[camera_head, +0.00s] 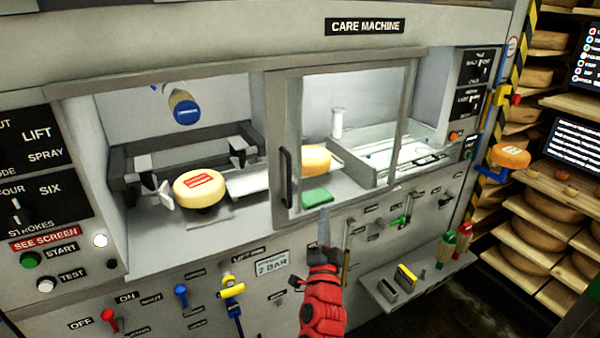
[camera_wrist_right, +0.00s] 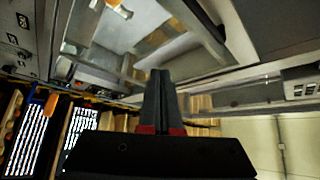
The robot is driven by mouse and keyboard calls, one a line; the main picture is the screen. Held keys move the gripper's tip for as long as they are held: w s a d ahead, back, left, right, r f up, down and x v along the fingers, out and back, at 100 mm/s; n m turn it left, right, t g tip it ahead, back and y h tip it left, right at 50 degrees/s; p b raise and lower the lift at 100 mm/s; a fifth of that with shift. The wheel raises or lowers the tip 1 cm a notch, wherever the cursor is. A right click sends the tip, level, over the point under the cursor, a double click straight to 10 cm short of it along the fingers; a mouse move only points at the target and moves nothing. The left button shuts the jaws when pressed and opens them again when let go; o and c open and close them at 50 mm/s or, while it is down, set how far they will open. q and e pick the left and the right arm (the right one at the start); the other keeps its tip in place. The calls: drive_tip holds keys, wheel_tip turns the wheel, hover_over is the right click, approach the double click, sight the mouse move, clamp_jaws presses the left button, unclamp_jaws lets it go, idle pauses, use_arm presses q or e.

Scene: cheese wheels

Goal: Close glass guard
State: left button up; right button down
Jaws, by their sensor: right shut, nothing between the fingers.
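The glass guard (camera_head: 352,100) is a framed clear panel on the front of the care machine. It covers the right part of the opening, and the left part is uncovered. Its black vertical handle (camera_head: 286,177) is on the left side of its frame. My right gripper (camera_head: 324,212) is shut and empty, pointing up in front of the lower part of the guard, right of and below the handle. In the right wrist view its fingers (camera_wrist_right: 161,75) are together. Whether they touch the guard cannot be told. My left gripper is not in view.
A cheese wheel (camera_head: 200,187) with a red label sits in the uncovered part. Another cheese (camera_head: 314,158) and a green block (camera_head: 316,197) show behind the glass. Levers, including a yellow one (camera_head: 231,287), stick out below. A small shelf (camera_head: 395,300) juts out right. Cheese racks stand far right.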

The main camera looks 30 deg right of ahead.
wheel_tip(320, 180, up, 3)
drive_tip(key=w+d+m+g+y+p, duration=0.1)
drive_tip(key=w+d+m+y, duration=0.1)
drive_tip(key=d+y, duration=0.1)
drive_tip(key=y+p, duration=0.5)
drive_tip(key=y, duration=0.1)
approach(294, 167)
drive_tip(key=w+d, duration=0.3)
drive_tip(key=w, duration=0.1)
drive_tip(key=shift+w+d, duration=0.1)
drive_tip(key=shift+d, duration=0.25)
drive_tip(key=a+p, duration=0.2)
drive_tip(key=a, duration=0.1)
drive_tip(key=shift+r, duration=0.1)
drive_tip(key=shift+s+a, duration=0.3)
drive_tip(key=shift+a, duration=0.1)
drive_tip(key=shift+f, duration=0.2)
